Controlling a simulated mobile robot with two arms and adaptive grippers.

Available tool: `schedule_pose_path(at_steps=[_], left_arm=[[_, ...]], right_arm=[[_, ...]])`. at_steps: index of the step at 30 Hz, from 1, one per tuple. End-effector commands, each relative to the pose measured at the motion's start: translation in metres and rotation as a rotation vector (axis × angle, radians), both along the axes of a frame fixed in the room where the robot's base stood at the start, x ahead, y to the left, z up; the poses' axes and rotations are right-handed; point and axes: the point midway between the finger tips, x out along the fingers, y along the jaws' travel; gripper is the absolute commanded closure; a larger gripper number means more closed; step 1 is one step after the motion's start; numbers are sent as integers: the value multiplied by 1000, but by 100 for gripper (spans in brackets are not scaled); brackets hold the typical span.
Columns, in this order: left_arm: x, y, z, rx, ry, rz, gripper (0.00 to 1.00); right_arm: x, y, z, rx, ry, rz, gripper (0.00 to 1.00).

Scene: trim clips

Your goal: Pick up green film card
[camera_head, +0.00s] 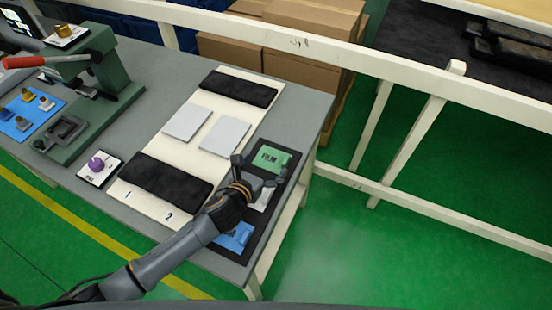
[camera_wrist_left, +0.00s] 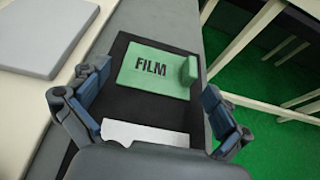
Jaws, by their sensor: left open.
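The green film card (camera_head: 270,157) lies at the far end of a black tray (camera_head: 284,184) near the table's right edge. It also shows in the left wrist view (camera_wrist_left: 152,70), flat, with "FILM" printed on it and a small raised green tab at its right end. My left gripper (camera_head: 251,163) is open above the tray, just short of the card. In the left wrist view its fingers (camera_wrist_left: 155,106) stand apart on either side of the tray, with the card beyond them and nothing held. My right gripper is not in view.
A white card (camera_wrist_left: 145,134) lies nearer in the tray, partly hidden by my gripper. A blue card (camera_head: 236,236) lies at the tray's near end. To the left, a cream board (camera_head: 152,205) bears two grey plates (camera_head: 224,136) and black pads. A purple knob (camera_head: 97,164) stands farther left.

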Motion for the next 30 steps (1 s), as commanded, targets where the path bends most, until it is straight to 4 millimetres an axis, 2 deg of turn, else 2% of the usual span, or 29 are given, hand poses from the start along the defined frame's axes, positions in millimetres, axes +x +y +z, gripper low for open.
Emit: schedule_pose_path(at_steps=[7, 17, 30], left_arm=[[25, -11, -12, -1, -1, 1, 0], [29, -13, -15, 0, 0, 0, 0], [28, -12, -16, 0, 2, 1, 90]], right_arm=[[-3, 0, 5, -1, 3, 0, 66], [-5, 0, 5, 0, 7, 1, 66], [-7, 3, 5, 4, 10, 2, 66]])
